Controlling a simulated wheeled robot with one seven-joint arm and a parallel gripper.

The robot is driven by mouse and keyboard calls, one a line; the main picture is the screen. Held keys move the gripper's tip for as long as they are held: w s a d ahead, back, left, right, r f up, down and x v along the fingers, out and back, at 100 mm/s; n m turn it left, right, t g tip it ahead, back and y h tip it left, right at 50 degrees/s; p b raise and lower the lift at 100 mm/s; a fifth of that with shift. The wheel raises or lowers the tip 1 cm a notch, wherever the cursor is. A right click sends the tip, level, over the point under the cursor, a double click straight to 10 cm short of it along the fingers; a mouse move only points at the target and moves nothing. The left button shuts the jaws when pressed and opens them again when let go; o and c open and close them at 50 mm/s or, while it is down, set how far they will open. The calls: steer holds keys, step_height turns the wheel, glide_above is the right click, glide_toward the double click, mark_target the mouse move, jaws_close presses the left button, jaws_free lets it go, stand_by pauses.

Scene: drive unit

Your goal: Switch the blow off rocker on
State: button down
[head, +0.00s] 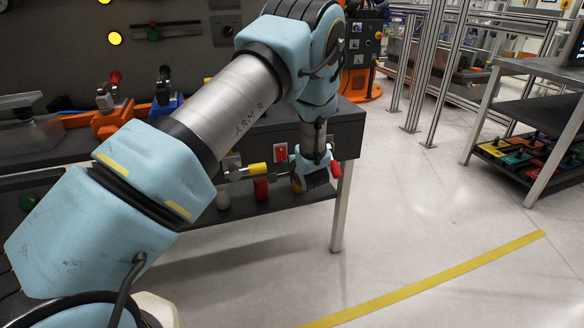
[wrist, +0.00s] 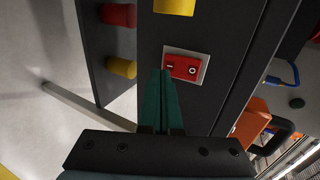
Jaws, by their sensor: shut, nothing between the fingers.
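A red rocker switch (wrist: 184,67) with white marks sits in a pale square plate on the dark front face of the bench; the wrist view shows it close up. It also shows small in the head view (head: 281,152). No label is readable, and I cannot tell which side of the rocker is pressed in. My gripper (wrist: 161,74) has its green fingers together and empty. Their tips are at the lower left of the plate, very near it; whether they touch it is unclear. In the head view my wrist hides the fingers.
The dark bench (head: 349,125) carries orange (head: 112,120) and blue clamps. A dark shelf with coloured trays (head: 535,150) stands at the right. The floor between is clear, with a yellow line.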

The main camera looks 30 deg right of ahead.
mark_target(282, 160)
steer(key=shift+w+d+f, duration=0.1)
steer(key=shift+w, duration=0.55)
steer(key=shift+w+d+f, duration=0.1)
steer(key=shift+w, duration=0.5)
steer(key=shift+w+f+t+b, duration=0.1)
steer(key=shift+w+t+b, duration=0.15)
steer(key=shift+t+b, duration=0.1)
steer(key=shift+r+p, duration=0.7)
steer(key=shift+r, duration=0.2)
